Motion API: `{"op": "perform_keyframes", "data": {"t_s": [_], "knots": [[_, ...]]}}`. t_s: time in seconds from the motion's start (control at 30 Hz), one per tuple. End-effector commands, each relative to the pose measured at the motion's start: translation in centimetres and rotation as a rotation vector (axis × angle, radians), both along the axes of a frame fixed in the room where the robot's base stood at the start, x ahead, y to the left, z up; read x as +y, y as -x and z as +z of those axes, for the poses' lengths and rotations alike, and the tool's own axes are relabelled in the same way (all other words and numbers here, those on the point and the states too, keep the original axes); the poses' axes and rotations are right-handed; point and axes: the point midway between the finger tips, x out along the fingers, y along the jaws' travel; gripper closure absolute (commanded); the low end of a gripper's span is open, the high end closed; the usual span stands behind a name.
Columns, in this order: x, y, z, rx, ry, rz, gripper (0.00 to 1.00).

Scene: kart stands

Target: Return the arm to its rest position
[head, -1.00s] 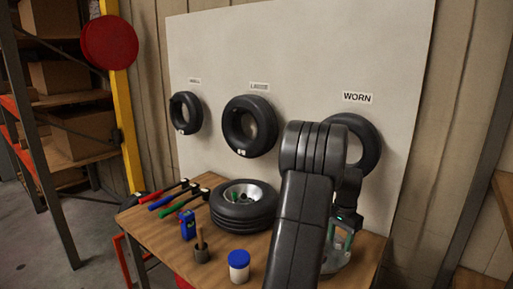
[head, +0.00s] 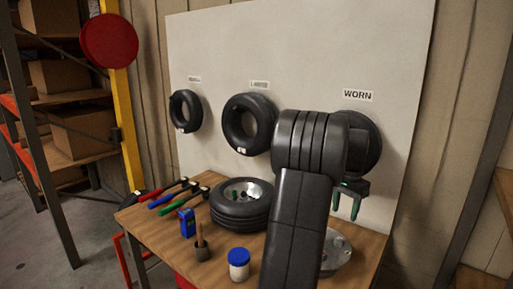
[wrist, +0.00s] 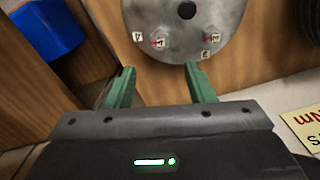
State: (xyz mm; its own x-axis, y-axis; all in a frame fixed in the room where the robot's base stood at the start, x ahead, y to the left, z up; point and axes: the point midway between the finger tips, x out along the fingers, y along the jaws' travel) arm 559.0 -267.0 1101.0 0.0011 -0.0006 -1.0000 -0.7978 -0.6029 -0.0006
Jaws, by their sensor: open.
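My gripper (head: 347,205) is raised above the right part of the wooden table (head: 160,224), in front of the board. Its two green fingers are apart with nothing between them. In the wrist view my gripper (wrist: 160,88) is open over the table, and a round grey metal plate (wrist: 185,25) with small marked spots lies just beyond the fingertips. The same metal plate (head: 338,257) shows in the head view, partly hidden behind my arm. My dark arm covers part of the table and of the worn tire.
A pale board (head: 300,60) carries several tires, one under a WORN label (head: 357,95). On the table are a wheel (head: 241,212), hammers, a blue device (head: 187,222), a brush (head: 201,245) and a blue-lidded jar (head: 239,262). A shelf (head: 60,110) stands at the left.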

Motion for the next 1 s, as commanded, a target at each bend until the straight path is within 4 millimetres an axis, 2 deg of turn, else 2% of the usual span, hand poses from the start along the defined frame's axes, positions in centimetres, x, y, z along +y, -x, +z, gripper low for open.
{"op": "perform_keyframes", "data": {"t_s": [0.1,0.17,0.2,0.83,1.0], "knots": [[0.0,-0.1,2.5,-0.004,0.002,0.000,0.51],[0.0,0.0,3.6,-0.003,0.001,0.000,0.51],[0.0,0.1,2.0,0.006,-0.003,0.000,0.51],[0.1,0.1,-10.7,0.006,-0.003,0.001,0.51],[0.0,0.0,-10.7,0.000,0.000,0.135,0.51]]}}
